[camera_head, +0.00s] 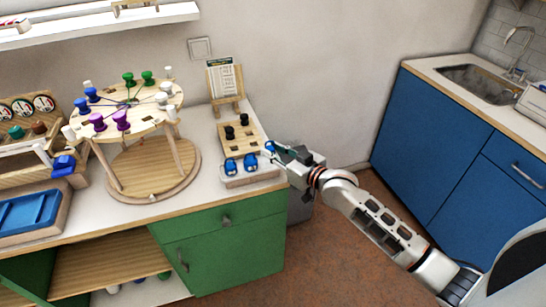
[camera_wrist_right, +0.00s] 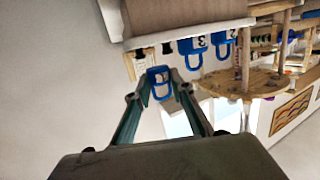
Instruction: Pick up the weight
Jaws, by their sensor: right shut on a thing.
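My right gripper (camera_head: 273,150) is at the right edge of the counter, beside the small wooden board (camera_head: 233,142). In the right wrist view its fingertips (camera_wrist_right: 158,88) are closed on a blue weight (camera_wrist_right: 158,77) with a loop handle. The held weight shows only as a small blue patch (camera_head: 269,147) in the head view. Two more blue weights with handles, a left one (camera_head: 231,167) and a right one (camera_head: 250,162), sit at the front of the board. They also show in the wrist view (camera_wrist_right: 190,47), with numbers on them. My left gripper is out of view.
Two black knobs (camera_head: 244,119) stand on the board. A round wooden stand (camera_head: 125,118) with coloured pegs is to its left, and a card on an easel (camera_head: 225,82) behind it. A blue tray (camera_head: 32,213) lies far left.

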